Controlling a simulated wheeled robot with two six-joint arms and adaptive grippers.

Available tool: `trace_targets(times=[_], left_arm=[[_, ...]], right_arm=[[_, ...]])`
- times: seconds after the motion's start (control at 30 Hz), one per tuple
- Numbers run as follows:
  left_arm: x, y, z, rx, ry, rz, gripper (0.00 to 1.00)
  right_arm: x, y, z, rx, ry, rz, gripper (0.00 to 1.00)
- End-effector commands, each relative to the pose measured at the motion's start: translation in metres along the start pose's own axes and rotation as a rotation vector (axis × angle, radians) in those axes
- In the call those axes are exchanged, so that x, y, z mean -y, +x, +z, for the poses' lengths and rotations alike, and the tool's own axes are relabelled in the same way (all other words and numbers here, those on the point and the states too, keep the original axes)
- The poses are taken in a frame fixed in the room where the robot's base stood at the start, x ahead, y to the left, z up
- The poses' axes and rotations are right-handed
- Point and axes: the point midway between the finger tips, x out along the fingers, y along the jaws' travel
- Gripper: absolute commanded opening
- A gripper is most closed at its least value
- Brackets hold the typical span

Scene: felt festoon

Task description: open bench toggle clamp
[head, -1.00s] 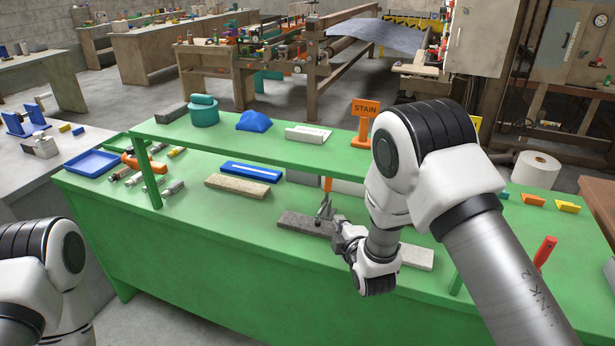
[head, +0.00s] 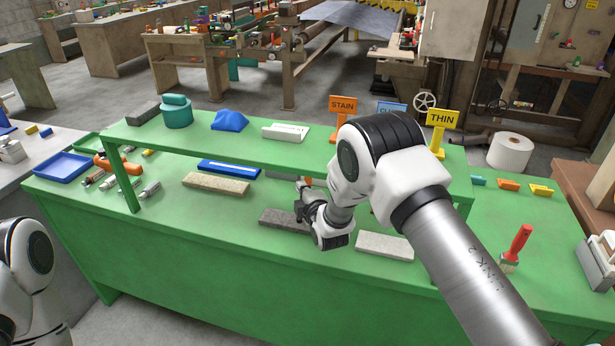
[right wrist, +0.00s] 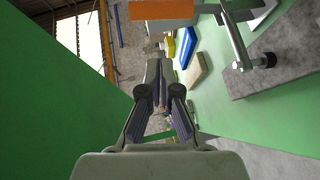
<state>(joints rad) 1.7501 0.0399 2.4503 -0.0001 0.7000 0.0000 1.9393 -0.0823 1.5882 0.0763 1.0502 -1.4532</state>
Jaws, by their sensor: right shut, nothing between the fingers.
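The toggle clamp shows in the right wrist view as an orange handle (right wrist: 160,10) at the top edge and a metal arm (right wrist: 236,42) with a dark tip over a grey slab. In the head view only a bit of the orange handle (head: 307,181) shows; my right gripper and wrist hide most of the clamp. My right gripper (head: 301,188) is shut and empty, close to the handle. Its fingers (right wrist: 160,72) also show in the right wrist view, just below the handle; I cannot tell whether they touch. My left gripper is out of view.
The dark grey slab (head: 278,217) lies on the green bench (head: 200,235), with a lighter slab (head: 385,245) to its right. A green shelf (head: 240,146) stands above the bench's back. A red-handled brush (head: 517,245) stands at right. The bench's front strip is clear.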

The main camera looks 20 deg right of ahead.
Motion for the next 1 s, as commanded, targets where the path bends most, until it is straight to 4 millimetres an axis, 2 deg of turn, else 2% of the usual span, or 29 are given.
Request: trace_targets(times=[0.1, 0.3, 0.77, 0.87, 1.0], left_arm=[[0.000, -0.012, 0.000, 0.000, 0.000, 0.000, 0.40], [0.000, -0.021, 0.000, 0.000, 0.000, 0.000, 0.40], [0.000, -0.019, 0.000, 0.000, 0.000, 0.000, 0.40], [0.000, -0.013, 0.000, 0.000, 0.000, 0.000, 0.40], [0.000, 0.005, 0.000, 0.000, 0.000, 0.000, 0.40]], right_arm=[[-0.004, 0.023, 0.005, 0.002, 0.002, 0.001, 0.00], [-0.001, 0.043, 0.025, 0.001, 0.001, 0.000, 0.00], [0.001, 0.047, 0.029, 0.000, 0.000, 0.000, 0.00], [0.002, 0.051, 0.030, 0.000, 0.000, 0.001, 0.00], [0.002, 0.062, 0.036, 0.001, 0.001, 0.003, 0.00]])
